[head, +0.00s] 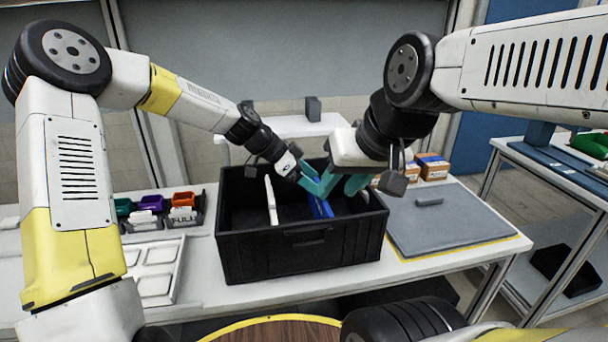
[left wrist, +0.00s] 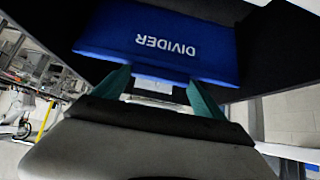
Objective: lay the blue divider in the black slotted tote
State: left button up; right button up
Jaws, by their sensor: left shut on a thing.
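The black slotted tote (head: 262,250) stands on the white table. The blue divider (head: 319,206) is inside it, tilted, its upper end near both grippers' teal fingers. In the left wrist view the divider (left wrist: 165,42) fills the upper middle, its white DIVIDER lettering upside down. My left gripper (head: 309,181) is shut on the divider; its two teal fingers show at the divider's near edge in the left wrist view (left wrist: 160,90). My right gripper (head: 340,184) is over the tote's right part, its fingers apart. The divider's lower end and the slots are hidden.
A white panel (head: 271,200) stands in the tote left of the blue divider. Small coloured bins (head: 152,203) and a white tray (head: 156,265) are to the left. A grey lid-like panel (head: 445,217) lies right of the tote, with cardboard boxes (head: 433,167) behind it.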

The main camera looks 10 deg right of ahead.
pick_arm(q)
jog(key=shift+f, duration=0.45)
dwell(0.4)
jog(key=o, duration=2)
jog(key=v, duration=0.7)
jog(key=shift+a+r, duration=0.3)
